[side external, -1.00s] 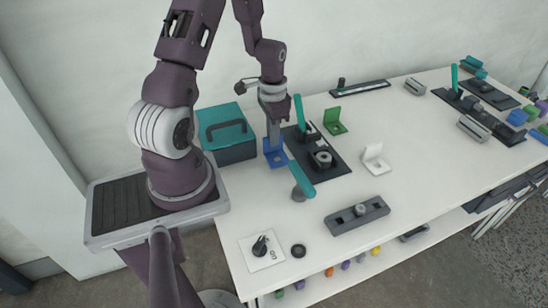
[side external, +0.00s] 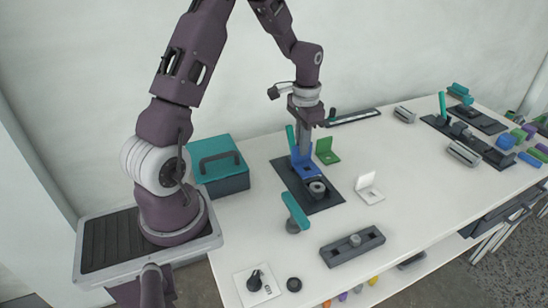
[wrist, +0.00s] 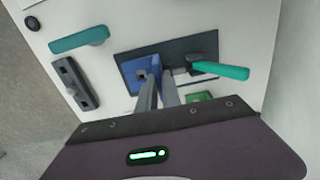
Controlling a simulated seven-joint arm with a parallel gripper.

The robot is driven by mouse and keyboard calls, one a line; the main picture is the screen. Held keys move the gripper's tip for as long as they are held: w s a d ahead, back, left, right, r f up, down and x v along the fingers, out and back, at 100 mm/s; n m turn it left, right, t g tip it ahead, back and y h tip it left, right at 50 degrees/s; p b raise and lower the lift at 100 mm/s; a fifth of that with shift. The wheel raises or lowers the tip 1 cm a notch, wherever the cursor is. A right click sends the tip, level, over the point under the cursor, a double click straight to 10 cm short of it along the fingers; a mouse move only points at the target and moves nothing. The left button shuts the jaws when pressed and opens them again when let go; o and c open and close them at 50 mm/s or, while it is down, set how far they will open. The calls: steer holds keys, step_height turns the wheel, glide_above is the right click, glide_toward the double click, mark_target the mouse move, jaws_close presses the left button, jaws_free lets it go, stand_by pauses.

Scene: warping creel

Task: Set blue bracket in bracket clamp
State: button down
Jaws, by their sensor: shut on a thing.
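The blue bracket (side external: 303,167) is an L-shaped piece with an upright plate and a flat foot. My gripper (side external: 304,150) is shut on its upright plate from above. The bracket clamp is a dark plate (side external: 325,204) with a teal lever (side external: 291,138) and a round grey part (side external: 317,187). The bracket is over this plate, beside the lever; I cannot tell whether its foot touches it. In the wrist view, the blue bracket (wrist: 128,74) shows left of my fingertips (wrist: 157,88), and the teal lever (wrist: 222,70) lies to the right. The fingers partly hide the bracket.
A green bracket (side external: 325,152) stands close behind the clamp, and a white bracket (side external: 368,188) stands right. A teal box (side external: 219,167) is at left. A teal-handled lever (side external: 294,212) and a dark slotted block (side external: 352,248) are in front. White table is clear between them.

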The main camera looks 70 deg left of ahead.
mark_target(307, 160)
steer(key=w+d, duration=0.1)
steer(key=w, duration=0.2)
steer(key=shift+d+r, duration=0.4)
steer(key=shift+f, duration=2.35)
steer(key=shift+f, duration=0.1)
steer(key=shift+f, duration=0.2)
steer(key=shift+f, duration=0.6)
steer(key=c, duration=1.5)
jaws_free()
steer(key=shift+o, duration=0.2)
steer(key=shift+o, duration=1.3)
